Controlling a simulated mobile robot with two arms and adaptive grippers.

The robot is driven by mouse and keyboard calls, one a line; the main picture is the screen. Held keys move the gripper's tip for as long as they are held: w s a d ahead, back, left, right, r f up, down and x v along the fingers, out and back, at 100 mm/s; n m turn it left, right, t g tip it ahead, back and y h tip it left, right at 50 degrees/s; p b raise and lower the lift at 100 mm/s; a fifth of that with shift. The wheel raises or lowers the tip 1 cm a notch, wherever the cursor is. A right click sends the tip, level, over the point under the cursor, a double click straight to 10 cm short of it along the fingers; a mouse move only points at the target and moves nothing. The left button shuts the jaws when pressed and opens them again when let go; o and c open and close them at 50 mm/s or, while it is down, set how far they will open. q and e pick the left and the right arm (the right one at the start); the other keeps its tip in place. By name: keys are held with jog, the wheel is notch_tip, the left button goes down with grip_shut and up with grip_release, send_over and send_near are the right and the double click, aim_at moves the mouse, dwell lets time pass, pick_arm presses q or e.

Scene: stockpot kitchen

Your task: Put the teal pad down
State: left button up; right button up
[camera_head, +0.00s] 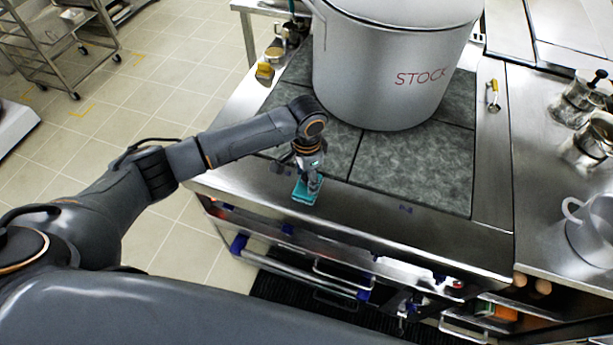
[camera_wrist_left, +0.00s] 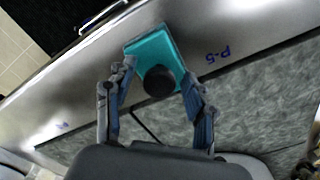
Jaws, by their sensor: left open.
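The teal pad (camera_head: 304,194) lies on the steel front strip of the stove, near its front edge. In the left wrist view the pad (camera_wrist_left: 149,48) is a flat teal block with a round black knob (camera_wrist_left: 158,82) on it. My left gripper (camera_head: 309,182) is right above the pad and partly hides it in the head view. In the left wrist view its fingers (camera_wrist_left: 157,85) are spread on both sides of the pad and knob. I cannot tell whether a finger touches the pad. My right gripper is not in view.
A large stockpot (camera_head: 395,70) marked STOCK stands on the dark tiled cooktop (camera_head: 415,165) behind. A blue P-5 mark (camera_wrist_left: 218,52) is on the strip beside the pad. The strip right of the pad is clear.

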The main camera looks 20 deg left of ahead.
pick_arm(q)
notch_tip(320, 180, up, 12)
jog(key=b, duration=0.1)
jog(key=shift+b, duration=0.4)
jog(key=shift+f, duration=0.15)
